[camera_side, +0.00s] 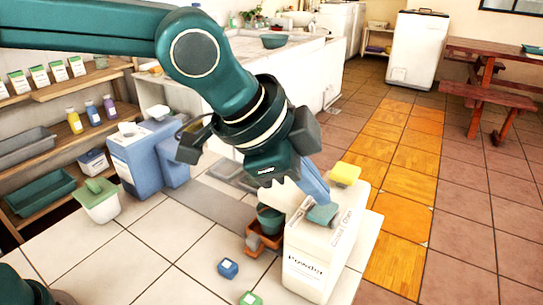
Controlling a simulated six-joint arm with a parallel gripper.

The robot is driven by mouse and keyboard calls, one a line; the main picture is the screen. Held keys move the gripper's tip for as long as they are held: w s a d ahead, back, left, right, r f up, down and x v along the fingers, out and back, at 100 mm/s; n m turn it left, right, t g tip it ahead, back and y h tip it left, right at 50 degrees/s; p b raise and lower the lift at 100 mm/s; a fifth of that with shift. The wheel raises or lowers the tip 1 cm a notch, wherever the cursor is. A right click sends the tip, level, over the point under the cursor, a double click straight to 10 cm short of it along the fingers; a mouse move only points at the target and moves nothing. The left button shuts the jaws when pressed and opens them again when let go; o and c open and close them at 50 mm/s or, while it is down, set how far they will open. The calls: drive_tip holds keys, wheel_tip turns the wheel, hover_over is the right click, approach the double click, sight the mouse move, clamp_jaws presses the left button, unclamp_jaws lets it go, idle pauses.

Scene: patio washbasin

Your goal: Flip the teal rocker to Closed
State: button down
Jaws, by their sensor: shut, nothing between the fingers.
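A teal rocker (322,214) sits on top of a white box (308,262) marked "Powder". Small lettering on the box's top beside the rocker seems to include "Closed", but it is too small to read surely; I cannot tell which way the rocker is tipped. My gripper (290,198) is shut and empty, pointing down just left of the rocker and close above the box's left edge. Whether it touches the rocker is not clear. My wrist hides part of what lies behind.
A terracotta-coloured tray (256,238) with a dark green pot (270,220) stands against the box's left. Small blue (228,268) and green (250,299) blocks lie on the tiled counter.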

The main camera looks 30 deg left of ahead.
sight(316, 208)
drive_tip(key=shift+f, duration=0.15)
drive_tip(key=shift+s+f, duration=0.1)
drive_tip(key=shift+f, duration=0.15)
drive_tip(key=shift+f, duration=0.4)
idle(0.6)
drive_tip(key=shift+r, duration=0.1)
drive_tip(key=shift+r, duration=0.75)
drive_tip(key=shift+r, duration=0.1)
drive_tip(key=shift+w+r, duration=0.2)
drive_tip(key=shift+r, duration=0.6)
drive_tip(key=shift+w+r, duration=0.25)
drive_tip(key=shift+r, duration=0.5)
drive_tip(key=shift+w+r, duration=0.2)
drive_tip(key=shift+r, duration=0.6)
